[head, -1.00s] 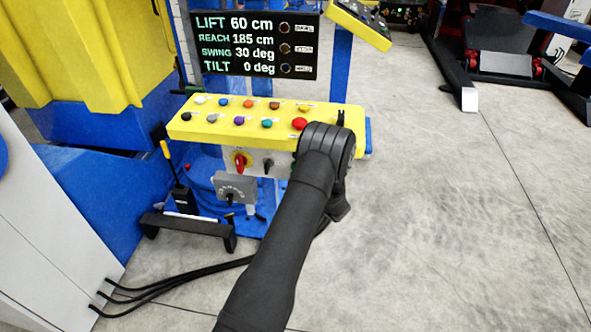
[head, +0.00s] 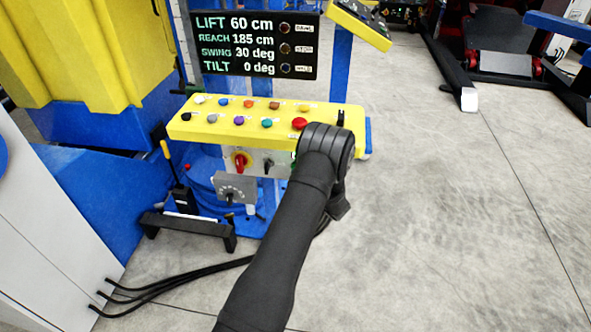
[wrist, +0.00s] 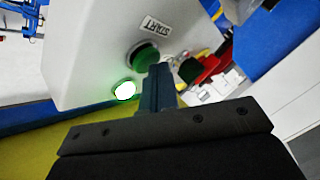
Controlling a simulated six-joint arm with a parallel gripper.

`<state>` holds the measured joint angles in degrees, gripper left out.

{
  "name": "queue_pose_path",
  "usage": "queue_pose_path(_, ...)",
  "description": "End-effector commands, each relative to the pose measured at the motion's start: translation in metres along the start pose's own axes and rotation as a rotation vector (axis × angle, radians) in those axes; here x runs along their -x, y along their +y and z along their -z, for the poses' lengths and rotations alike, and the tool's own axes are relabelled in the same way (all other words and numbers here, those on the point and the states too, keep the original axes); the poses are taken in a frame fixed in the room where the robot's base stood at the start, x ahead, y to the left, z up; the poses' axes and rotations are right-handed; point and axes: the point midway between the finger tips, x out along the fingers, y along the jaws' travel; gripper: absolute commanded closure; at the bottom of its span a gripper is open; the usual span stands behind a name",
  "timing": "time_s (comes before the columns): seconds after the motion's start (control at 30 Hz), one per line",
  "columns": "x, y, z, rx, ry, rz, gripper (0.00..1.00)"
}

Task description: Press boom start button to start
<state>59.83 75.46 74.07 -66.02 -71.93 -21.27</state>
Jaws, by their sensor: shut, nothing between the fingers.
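The green start button (wrist: 143,57) is in the wrist view, round and dark-collared, on the side of a pale grey box beside a START label (wrist: 156,25). My gripper (wrist: 160,76) is shut and empty. Its tip overlaps the button's edge in the picture; I cannot tell whether it touches. A small green lamp (wrist: 125,90) next to the button glows bright. In the head view my arm covers most of the button area, and the fingers are hidden behind my wrist.
A yellow panel (head: 180,127) with several coloured buttons and a red mushroom button (head: 300,124) lies just above my wrist. A red rotary switch (head: 240,161) and a grey dial plate (head: 235,187) are to the left. The display (head: 254,46) reads LIFT 60 cm, TILT 0 deg.

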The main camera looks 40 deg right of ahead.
Motion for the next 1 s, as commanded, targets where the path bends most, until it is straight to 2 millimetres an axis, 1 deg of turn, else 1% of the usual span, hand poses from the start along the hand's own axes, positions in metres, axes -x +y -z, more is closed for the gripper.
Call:
queue_pose_path(0.3, 0.010, -0.007, 0.008, 0.000, 0.000, 0.000, 1.00)
queue_pose_path(0.67, 0.013, -0.009, 0.009, 0.000, 0.000, 0.000, 1.00)
queue_pose_path(1.0, 0.036, -0.025, 0.025, -0.001, -0.001, 0.000, 1.00)
